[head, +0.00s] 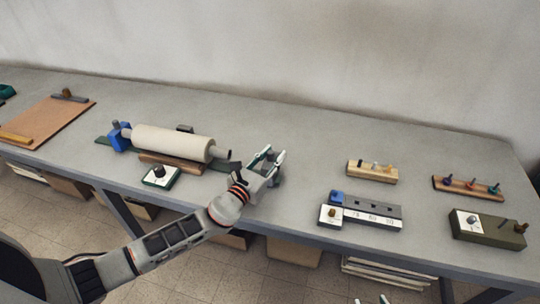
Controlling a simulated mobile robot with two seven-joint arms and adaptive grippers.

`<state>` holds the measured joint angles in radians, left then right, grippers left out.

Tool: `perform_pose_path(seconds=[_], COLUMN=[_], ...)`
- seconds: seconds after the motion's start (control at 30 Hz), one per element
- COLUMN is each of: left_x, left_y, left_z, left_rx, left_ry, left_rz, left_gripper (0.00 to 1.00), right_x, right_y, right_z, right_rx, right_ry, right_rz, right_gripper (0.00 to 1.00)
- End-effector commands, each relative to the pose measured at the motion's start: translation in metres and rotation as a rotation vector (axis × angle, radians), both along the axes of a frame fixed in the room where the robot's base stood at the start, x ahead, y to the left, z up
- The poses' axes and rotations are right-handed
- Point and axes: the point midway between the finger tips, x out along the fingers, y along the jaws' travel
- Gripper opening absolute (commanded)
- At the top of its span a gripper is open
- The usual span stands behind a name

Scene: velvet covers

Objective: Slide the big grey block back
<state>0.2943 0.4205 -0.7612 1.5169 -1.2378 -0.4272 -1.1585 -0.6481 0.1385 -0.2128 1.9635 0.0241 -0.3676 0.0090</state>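A small lathe-like machine stands on the bench, with a blue end block (119,137) at its left and a cream roll (172,142) lying across it. Nothing shows clearly between the tips. I cannot pick out the big grey block for sure; grey parts around my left gripper overlap. My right gripper (371,299) shows only two separated fingertips at the bottom edge.
A dial box (160,177) sits in front of the roll. To the right are a grey unit with a blue block (361,212), two wooden peg strips (372,172) (467,188) and an olive box (487,230). A brown board (50,120) lies left. The bench behind my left gripper is clear.

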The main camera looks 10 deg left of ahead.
Motion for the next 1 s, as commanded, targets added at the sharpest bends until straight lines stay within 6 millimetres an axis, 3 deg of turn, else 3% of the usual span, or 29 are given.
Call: perform_pose_path(seconds=[0.33,0.47,1.0], left_x=[0.000,-0.010,-0.102], left_y=[0.003,0.006,0.033], left_z=[-0.001,-0.002,-0.001], left_rx=[0.002,0.003,0.003], left_ry=[0.000,0.001,0.001], left_rz=[0.005,0.005,0.003], left_gripper=[0.33,0.33,0.33], right_x=[-0.002,-0.001,-0.001], right_y=[-0.002,-0.001,-0.001], right_z=[-0.003,-0.002,-0.001], right_rx=[-0.005,-0.004,-0.002], right_ry=[0.006,0.004,0.003], right_rz=[0.001,0.001,0.000], right_gripper=[0.40,0.40,0.40])
